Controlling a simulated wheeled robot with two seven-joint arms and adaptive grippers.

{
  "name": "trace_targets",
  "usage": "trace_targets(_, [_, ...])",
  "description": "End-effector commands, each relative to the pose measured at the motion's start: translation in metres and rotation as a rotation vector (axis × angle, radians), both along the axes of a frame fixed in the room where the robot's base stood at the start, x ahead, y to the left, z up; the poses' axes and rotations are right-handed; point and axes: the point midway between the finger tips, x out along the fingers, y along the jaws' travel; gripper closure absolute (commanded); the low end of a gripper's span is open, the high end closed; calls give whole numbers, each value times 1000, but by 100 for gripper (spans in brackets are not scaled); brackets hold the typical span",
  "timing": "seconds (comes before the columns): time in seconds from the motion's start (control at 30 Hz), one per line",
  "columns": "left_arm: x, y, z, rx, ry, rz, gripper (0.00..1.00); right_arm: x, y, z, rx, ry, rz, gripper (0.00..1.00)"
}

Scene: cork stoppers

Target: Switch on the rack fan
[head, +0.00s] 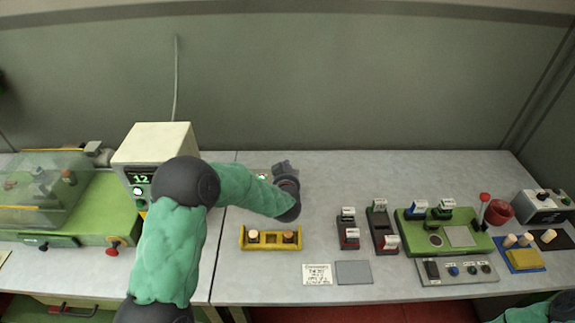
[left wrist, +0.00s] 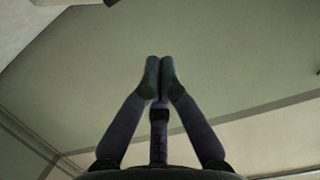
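My left gripper (head: 284,168) is over the back middle of the bench, behind the yellow rack, pointing towards the wall. In the left wrist view its two fingertips (left wrist: 159,68) are together with nothing seen between them, so it is shut and empty. A small plate with a green light (head: 262,176) lies just left of the gripper, partly hidden by my left arm. I cannot tell whether it belongs to the rack fan. A yellow rack (head: 271,247) with two corks stands in front of the arm. My right gripper is out of view.
A white box machine with a green display (head: 140,178) and a green machine with a clear cover (head: 40,190) stand left. Red and black holders (head: 381,228), a green block (head: 470,248), a grey button panel (head: 455,271) and a red cup (head: 499,212) stand right.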

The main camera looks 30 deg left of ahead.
Motion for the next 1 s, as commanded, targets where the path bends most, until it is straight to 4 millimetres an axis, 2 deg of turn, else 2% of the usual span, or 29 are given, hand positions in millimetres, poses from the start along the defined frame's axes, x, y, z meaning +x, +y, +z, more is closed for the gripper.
trace_targets(0.03, [-8,-5,7,1,-2,-2,100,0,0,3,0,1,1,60])
trace_targets(0.2, [-31,-19,19,1,-3,-1,100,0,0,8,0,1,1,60])
trace_targets(0.4, [-47,-28,26,0,-2,1,100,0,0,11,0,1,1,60])
trace_targets(1.0, [-50,-30,27,1,-2,1,100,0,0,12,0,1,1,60])
